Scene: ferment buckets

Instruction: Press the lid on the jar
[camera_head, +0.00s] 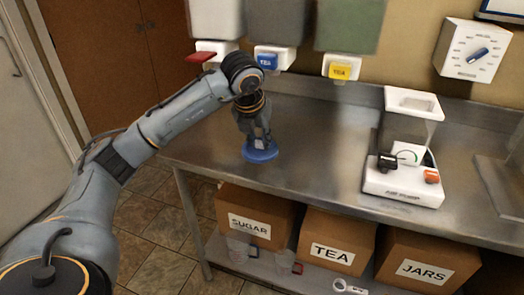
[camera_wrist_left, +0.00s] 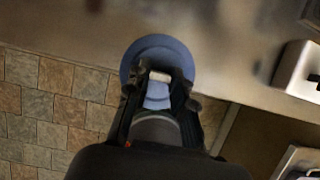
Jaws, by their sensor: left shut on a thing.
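A round blue lid (camera_head: 260,151) is at the left part of the steel counter, under my left gripper (camera_head: 257,138). The gripper points down and is shut on the lid's raised middle. In the left wrist view the lid (camera_wrist_left: 155,47) shows as a wide blue disc beyond the fingers (camera_wrist_left: 160,90). I cannot tell whether the lid touches the counter or is held just above it. No jar shows under the lid. My right gripper is not in view.
A white machine (camera_head: 404,186) with black and orange knobs stands on the steel counter (camera_head: 320,150) to the right. Dispensers with red, blue and yellow (camera_head: 340,72) levers hang behind. Labelled boxes (camera_head: 331,239) and clear containers (camera_head: 238,246) are on the lower shelf. The counter between lid and machine is clear.

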